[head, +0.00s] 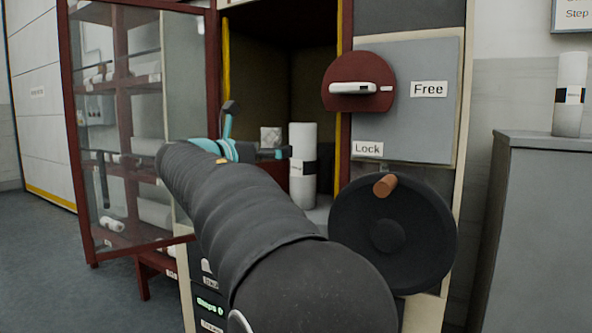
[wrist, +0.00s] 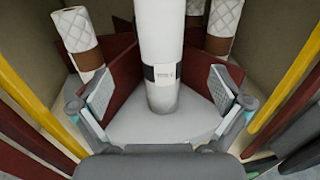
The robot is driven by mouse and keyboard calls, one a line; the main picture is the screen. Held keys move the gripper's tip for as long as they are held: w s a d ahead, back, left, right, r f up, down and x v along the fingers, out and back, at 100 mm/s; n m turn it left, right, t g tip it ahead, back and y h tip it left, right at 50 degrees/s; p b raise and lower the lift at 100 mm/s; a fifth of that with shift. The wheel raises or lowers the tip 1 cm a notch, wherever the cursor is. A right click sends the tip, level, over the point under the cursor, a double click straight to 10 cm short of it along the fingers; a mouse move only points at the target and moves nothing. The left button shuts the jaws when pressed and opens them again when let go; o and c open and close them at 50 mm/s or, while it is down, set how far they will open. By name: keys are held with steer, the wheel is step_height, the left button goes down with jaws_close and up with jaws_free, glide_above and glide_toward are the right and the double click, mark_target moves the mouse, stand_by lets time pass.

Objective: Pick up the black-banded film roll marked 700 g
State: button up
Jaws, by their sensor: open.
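A white film roll with a black band (head: 302,165) stands upright in the open compartment of the cabinet. In the wrist view the same white roll (wrist: 158,35) is in the middle, its band carrying a small label too blurred to read. My gripper (wrist: 160,92) is open, with one pad left and one pad right of the roll, apart from it. In the head view my gripper (head: 258,138) is at the compartment opening, partly hidden by my arm. A second black-banded roll (head: 571,118) stands on a grey cabinet at the right; its label is unreadable.
Quilted rolls with brown bands stand left (wrist: 76,30) and right (wrist: 222,22) behind dark red dividers (wrist: 122,72). Yellow-edged posts (wrist: 38,105) flank the opening. A glass door (head: 135,130) stands open at left. A black handwheel (head: 420,235) and Free/Lock panel (head: 430,130) are at right.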

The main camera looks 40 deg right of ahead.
mark_target(303, 145)
steer(key=x, duration=1.2)
steer(key=shift+f+b, duration=0.2)
steer(key=shift+b, duration=0.15)
steer(key=c, duration=1.7)
steer(key=shift+r, duration=0.1)
steer(key=shift+c, duration=0.8)
